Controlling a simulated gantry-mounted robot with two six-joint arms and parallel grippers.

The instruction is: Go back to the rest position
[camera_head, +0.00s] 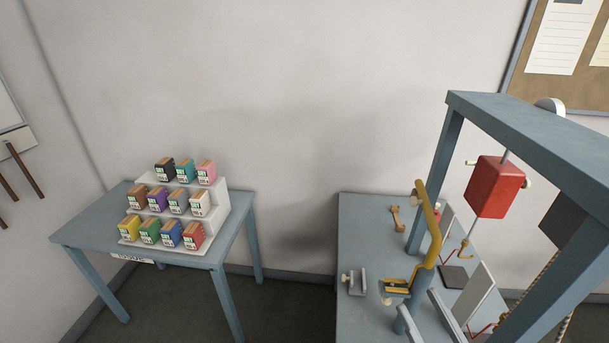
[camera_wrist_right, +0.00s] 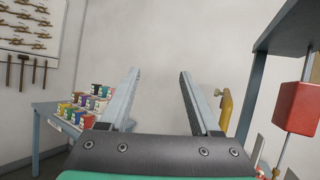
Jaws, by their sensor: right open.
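My right gripper (camera_head: 417,300) shows at the bottom right of the head view, its two grey fingers in front of the blue-grey workbench (camera_head: 362,235). In the right wrist view the right gripper (camera_wrist_right: 160,72) is open, with its fingers wide apart and only bare wall between them. It holds nothing. A yellow curved part (camera_head: 430,225) stands on the bench beyond the fingers; in the wrist view a yellow part (camera_wrist_right: 225,108) shows just right of the right finger. My left gripper is in neither view.
A blue-grey frame (camera_head: 530,140) rises over the bench, with a red block (camera_head: 494,187) hanging from it. A left table (camera_head: 90,222) bears a white stepped rack (camera_head: 218,212) of several coloured boxes. A wrench-like part (camera_head: 397,218) lies on the bench. The floor between the tables is clear.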

